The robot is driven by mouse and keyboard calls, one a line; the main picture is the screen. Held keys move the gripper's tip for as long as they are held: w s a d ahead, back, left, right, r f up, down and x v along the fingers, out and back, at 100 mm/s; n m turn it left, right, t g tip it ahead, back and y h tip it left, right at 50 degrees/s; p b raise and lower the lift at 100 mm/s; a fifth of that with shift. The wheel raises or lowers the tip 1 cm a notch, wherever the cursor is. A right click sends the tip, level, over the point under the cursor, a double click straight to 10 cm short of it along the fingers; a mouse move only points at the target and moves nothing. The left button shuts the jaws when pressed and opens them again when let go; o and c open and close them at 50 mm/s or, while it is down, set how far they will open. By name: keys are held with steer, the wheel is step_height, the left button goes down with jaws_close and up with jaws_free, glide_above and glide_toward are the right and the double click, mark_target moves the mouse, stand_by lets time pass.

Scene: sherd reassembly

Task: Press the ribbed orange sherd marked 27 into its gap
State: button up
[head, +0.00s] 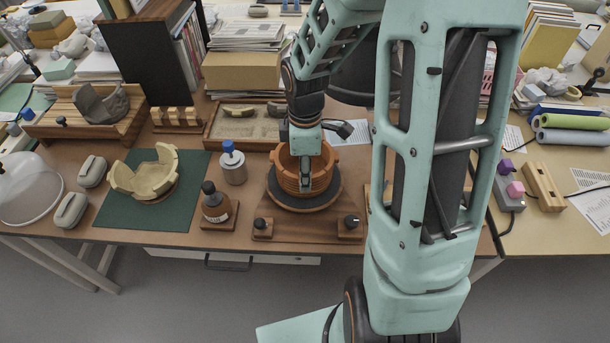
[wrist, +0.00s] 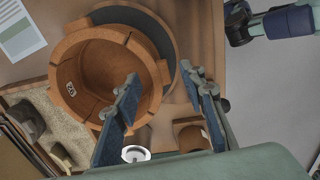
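The orange ribbed pot (head: 290,184) stands on the dark round turntable (head: 330,196), and from above it shows in the wrist view (wrist: 85,50). My gripper (head: 306,186) is over the pot's front side. In the wrist view my gripper (wrist: 160,76) has its fingers wide apart, one over the pot's inside and one beyond its front wall. An orange wall piece shows between them, apart from the right finger; I cannot tell whether it is sherd 27. A small white label (wrist: 70,88) is on the inner wall, its number unclear. My left finger hides part of the rim.
A brown bottle (head: 216,208) and a blue-lidded jar (head: 233,168) stand left of the turntable. A sand tray (head: 217,127) with sherds lies behind. A cream pot (head: 147,181) sits on a green mat (head: 115,213).

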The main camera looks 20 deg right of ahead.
step_height(320, 180, up, 10)
steer(key=shift+r, duration=0.15)
steer(key=shift+s, duration=0.1)
stand_by(0.5)
